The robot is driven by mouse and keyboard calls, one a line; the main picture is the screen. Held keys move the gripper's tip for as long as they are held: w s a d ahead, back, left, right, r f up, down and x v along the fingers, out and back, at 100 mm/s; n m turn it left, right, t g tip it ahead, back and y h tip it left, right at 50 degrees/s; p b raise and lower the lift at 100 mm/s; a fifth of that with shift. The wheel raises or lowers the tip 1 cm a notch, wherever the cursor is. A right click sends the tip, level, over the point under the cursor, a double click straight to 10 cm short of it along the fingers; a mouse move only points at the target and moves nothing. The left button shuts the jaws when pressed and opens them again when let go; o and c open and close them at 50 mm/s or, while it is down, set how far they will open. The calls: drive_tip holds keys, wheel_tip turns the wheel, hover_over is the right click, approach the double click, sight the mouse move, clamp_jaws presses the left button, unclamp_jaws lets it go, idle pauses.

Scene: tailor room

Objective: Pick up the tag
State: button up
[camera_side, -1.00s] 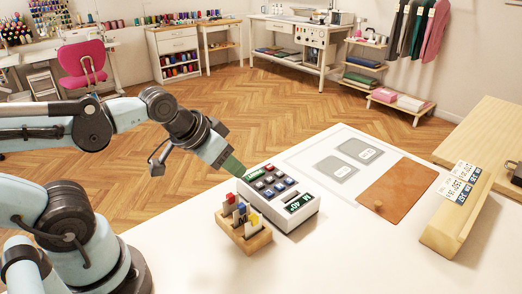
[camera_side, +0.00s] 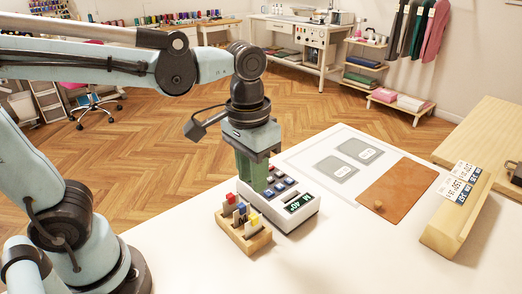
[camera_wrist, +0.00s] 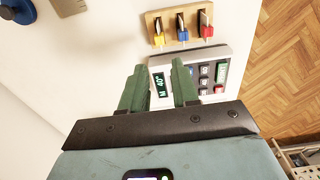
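Small tags stand in a wooden holder (camera_side: 244,239) on the white table: a red tag (camera_side: 231,198), a blue tag (camera_side: 241,208) and a yellow tag (camera_side: 253,220). In the wrist view the holder is at the top, with the yellow tag (camera_wrist: 158,38), blue tag (camera_wrist: 182,34) and red tag (camera_wrist: 208,30) in a row. Printed black-and-white tags (camera_side: 462,184) also lie on a wooden block at the right. My gripper (camera_side: 250,184) points down at the rear left of the label device, behind the holder. Its green fingers (camera_wrist: 158,68) are apart with nothing between them.
The white label device (camera_side: 297,209) with keys and an "M 40°" display stands beside the holder, close to my fingers. A printed mat (camera_side: 335,160), a brown leather board (camera_side: 398,190) and the wooden block (camera_side: 445,238) lie to the right. The front of the table is clear.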

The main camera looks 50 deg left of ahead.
sight(253, 216)
drive_tip(key=shift+f, duration=6)
drive_tip(key=shift+c, duration=0.4)
clamp_jaws()
